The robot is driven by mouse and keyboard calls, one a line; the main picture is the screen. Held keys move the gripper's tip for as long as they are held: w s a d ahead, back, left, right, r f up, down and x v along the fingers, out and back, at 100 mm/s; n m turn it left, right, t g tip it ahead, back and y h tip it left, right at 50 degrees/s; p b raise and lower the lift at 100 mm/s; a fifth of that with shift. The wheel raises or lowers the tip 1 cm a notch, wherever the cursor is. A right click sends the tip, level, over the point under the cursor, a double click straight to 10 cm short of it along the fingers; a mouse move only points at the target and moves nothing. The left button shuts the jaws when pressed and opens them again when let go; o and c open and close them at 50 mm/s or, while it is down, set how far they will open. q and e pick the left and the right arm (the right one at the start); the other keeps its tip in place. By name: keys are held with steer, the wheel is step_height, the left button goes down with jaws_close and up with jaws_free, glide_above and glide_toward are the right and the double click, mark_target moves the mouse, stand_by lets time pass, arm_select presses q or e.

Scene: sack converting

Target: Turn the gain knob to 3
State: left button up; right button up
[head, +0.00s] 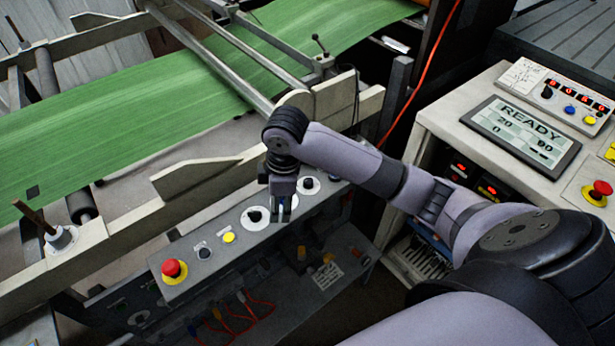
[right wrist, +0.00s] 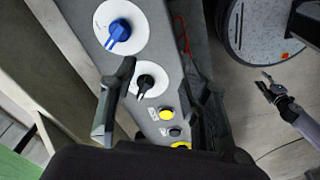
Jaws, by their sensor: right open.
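The grey control panel (head: 195,258) runs along the machine frame. In the right wrist view a blue knob (right wrist: 119,32) and a black knob (right wrist: 146,83) sit on white round dials. The black knob also shows in the head view (head: 255,217). I cannot read any label or scale, so I cannot tell which is the gain knob. My right gripper (head: 284,210) is open above the panel, partly hiding the dial behind it. In the wrist view its fingers lie either side of the black knob's area; contact is not visible. My left gripper (right wrist: 267,84) appears open, away from the panel.
A red stop button (head: 174,268), a black button (head: 204,254) and a yellow button (head: 229,237) are on the panel's left part. A green web (head: 110,145) runs behind. A console (head: 455,115) with a READY screen (head: 521,135) stands right.

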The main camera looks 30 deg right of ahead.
steer(key=w+d+r, duration=0.4)
steer(key=d+r, duration=0.2)
steer(key=g, duration=0.1)
glide_toward(308, 181)
steer(key=shift+h, duration=0.4)
steer(key=f, duration=0.8)
steer(key=shift+a+f+p, duration=0.3)
steer(key=shift+f+p, duration=0.05)
steer(key=shift+p, duration=0.05)
steer(key=shift+c, duration=0.3)
jaws_close()
